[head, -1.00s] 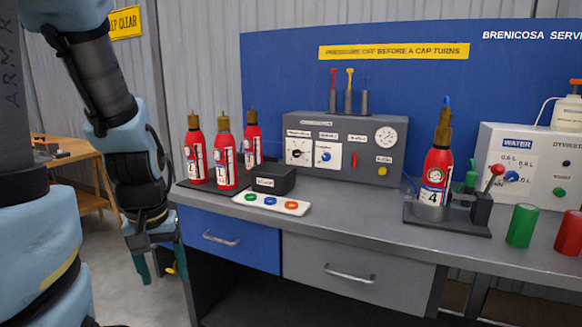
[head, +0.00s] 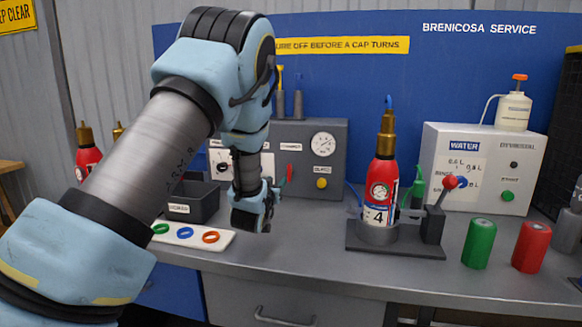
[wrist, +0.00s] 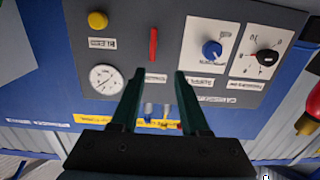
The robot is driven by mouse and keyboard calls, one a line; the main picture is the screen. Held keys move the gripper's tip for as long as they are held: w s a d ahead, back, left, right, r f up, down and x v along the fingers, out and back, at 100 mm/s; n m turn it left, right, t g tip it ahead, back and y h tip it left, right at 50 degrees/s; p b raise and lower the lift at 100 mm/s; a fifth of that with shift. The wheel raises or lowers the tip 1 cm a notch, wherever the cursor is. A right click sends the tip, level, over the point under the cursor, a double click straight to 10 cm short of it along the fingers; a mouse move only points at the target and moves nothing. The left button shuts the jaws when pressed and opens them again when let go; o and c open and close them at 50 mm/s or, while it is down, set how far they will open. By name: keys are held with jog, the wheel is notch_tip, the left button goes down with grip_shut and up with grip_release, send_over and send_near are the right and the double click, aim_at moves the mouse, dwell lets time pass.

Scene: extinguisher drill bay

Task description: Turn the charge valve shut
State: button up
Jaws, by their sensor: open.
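The grey charging panel (head: 307,160) stands at the back of the bench. On it a red lever handle (head: 289,173), which I take as the charge valve, stands about upright under a small label too blurred to read surely. The wrist view shows the panel upside down, with the red lever (wrist: 153,45) beyond my fingertips. My gripper (wrist: 161,75) is open and empty, its two dark green fingers pointing at the panel and apart from the lever. In the head view my arm hides the panel's left part.
The panel also carries a gauge (head: 322,145), a yellow button (head: 321,183) and a blue knob (wrist: 212,50). Extinguisher 4 (head: 381,190) stands in a holder to the right. A tray with coloured rings (head: 190,235) and a dark box (head: 203,205) lie in front.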

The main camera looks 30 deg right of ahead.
aim_at(289, 169)
jog(key=p+x, duration=0.1)
jog(key=x, duration=0.2)
jog(key=p+x, duration=0.1)
jog(key=x, duration=0.3)
jog(key=s+d+p+x, duration=0.1)
jog(key=x, duration=0.3)
jog(key=shift+w+d+r, duration=0.1)
jog(key=shift+w+r, duration=0.1)
jog(key=shift+r, duration=0.15)
grip_shut()
